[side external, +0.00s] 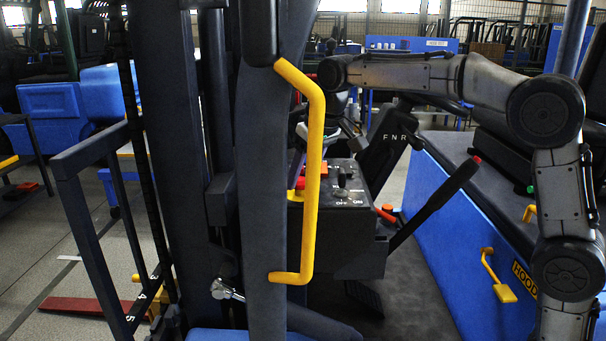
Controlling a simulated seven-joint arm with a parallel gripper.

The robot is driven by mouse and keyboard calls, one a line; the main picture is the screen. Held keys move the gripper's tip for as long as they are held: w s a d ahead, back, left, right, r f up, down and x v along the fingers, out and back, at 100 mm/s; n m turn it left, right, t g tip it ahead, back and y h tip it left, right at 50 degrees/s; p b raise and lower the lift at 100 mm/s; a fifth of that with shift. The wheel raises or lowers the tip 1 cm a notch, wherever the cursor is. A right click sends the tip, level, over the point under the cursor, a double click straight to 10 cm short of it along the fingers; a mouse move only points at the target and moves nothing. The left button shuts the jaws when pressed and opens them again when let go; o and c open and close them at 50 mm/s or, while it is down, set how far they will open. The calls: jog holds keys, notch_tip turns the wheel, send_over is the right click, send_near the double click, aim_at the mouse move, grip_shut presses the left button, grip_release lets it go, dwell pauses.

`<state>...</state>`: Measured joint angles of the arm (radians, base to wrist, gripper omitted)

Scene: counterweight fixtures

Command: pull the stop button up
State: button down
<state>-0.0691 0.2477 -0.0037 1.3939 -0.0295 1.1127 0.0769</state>
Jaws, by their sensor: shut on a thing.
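The stop button (300,183) is a small red knob with yellow around its base, at the left edge of the dark control console (345,235). The yellow grab handle hides part of this area. My arm reaches in from the right and bends down behind that handle, to my gripper (298,164) directly above the button. My gripper is shut on the stop button; its fingertips are small and partly hidden, so the exact contact is hard to see.
The yellow grab handle (315,170) and dark mast posts (262,200) stand in front of the console. An orange-tipped lever (386,214), a red-tipped black lever (440,199) and an F N R panel (390,140) are to the right. A blue hood (440,240) lies farther right.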

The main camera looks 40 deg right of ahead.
jog(key=shift+r, duration=1.15)
jog(key=shift+c, duration=2.4)
grip_release()
jog(key=shift+o, duration=0.9)
jog(key=shift+f, duration=0.1)
jog(key=v, duration=1.4)
jog(key=shift+f, duration=0.1)
